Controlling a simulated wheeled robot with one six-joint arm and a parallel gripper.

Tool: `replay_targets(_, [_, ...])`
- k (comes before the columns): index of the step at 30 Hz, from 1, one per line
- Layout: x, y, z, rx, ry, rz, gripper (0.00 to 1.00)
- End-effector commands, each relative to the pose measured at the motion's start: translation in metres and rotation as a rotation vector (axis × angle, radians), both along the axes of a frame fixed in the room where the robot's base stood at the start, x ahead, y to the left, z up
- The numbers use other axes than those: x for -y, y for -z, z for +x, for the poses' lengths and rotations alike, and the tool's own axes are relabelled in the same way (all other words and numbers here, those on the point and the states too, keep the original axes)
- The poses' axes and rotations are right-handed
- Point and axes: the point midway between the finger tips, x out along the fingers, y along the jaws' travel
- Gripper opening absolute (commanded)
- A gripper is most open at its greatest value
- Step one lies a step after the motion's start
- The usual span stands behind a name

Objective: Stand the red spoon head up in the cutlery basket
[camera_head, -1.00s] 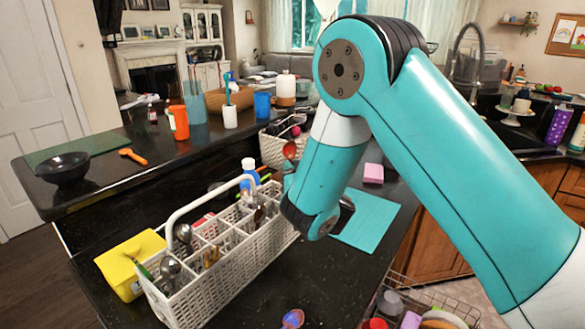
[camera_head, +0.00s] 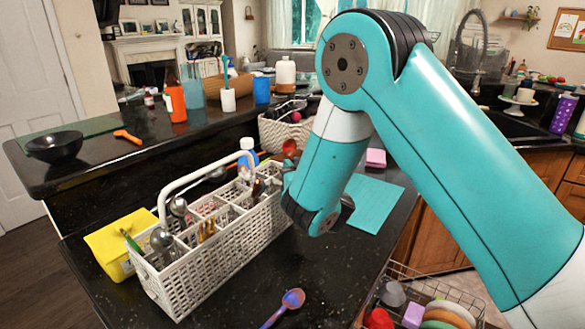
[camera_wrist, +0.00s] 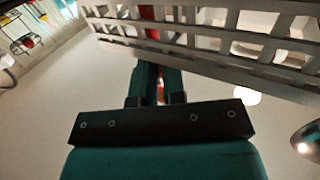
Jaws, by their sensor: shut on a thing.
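The red spoon's head (camera_head: 289,148) shows upright in the head view, just above the right far end of the white cutlery basket (camera_head: 180,289). Its lower part is hidden behind my wrist and the basket. In the wrist view my gripper (camera_wrist: 160,72) is shut on the red spoon (camera_wrist: 161,92), a red strip between the fingers. More red (camera_wrist: 148,22) shows behind the basket's lattice (camera_wrist: 215,47), close beyond the fingertips. Whether the spoon's lower end is inside a compartment cannot be told. In the head view the gripper is mostly hidden by my wrist.
The basket has a raised white handle and holds metal spoons (camera_head: 160,239) and other cutlery. A yellow box (camera_head: 108,245) stands at its left. A purple-blue spoon (camera_head: 291,299) lies on the dark counter in front. A teal mat (camera_head: 375,203) lies to the right.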

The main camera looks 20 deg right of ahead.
Motion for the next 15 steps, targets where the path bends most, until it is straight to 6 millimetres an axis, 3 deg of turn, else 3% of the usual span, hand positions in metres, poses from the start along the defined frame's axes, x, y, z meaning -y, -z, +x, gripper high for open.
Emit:
replay_targets(10, [0.0, -0.0005, 0.0, 0.0, 0.0, 0.0, 0.0])
replay_targets(11, [0.0, -0.0004, 0.0, 0.0, 0.0, 0.0, 0.18])
replay_targets(12, [0.0, -0.0004, 0.0, 0.0, 0.0, 0.0, 0.27])
replay_targets(14, [0.0, -0.0004, 0.0, 0.0, 0.0, 0.0, 0.41])
replay_targets(15, [0.0, -0.0004, 0.0, 0.0, 0.0, 0.0, 0.41])
